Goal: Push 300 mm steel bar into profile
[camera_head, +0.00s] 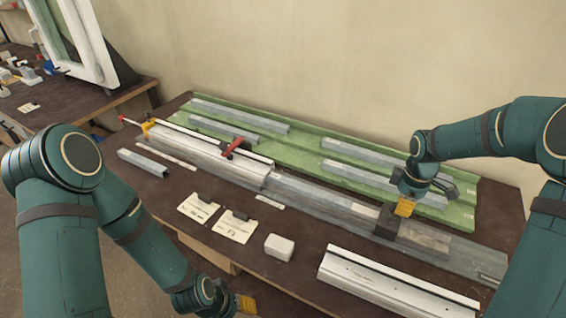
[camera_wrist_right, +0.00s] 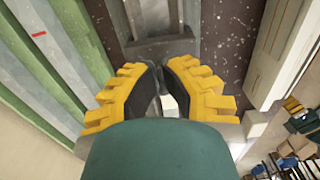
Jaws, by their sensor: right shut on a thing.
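A long pale profile (camera_head: 205,152) lies clamped on the bench, with a red lever (camera_head: 233,147) across it. A grey steel bar (camera_head: 315,193) lies in line with it, extending right from its end. Whether the bar's tip is inside the profile is too small to tell. My right gripper (camera_head: 402,207) is shut at a dark block (camera_head: 387,222) by the bar's right end; it also shows in the right wrist view (camera_wrist_right: 158,85). The fingers hide most of what they hold. My left gripper (camera_head: 245,304) hangs low at the front, its fingertips mostly unclear.
Several grey bars lie on a green tray (camera_head: 305,148) behind. A white profile (camera_head: 395,284) lies front right. Two label cards (camera_head: 235,226), a pale block (camera_head: 279,247) and a short grey piece (camera_head: 143,162) lie in front. A window frame (camera_head: 85,40) stands back left.

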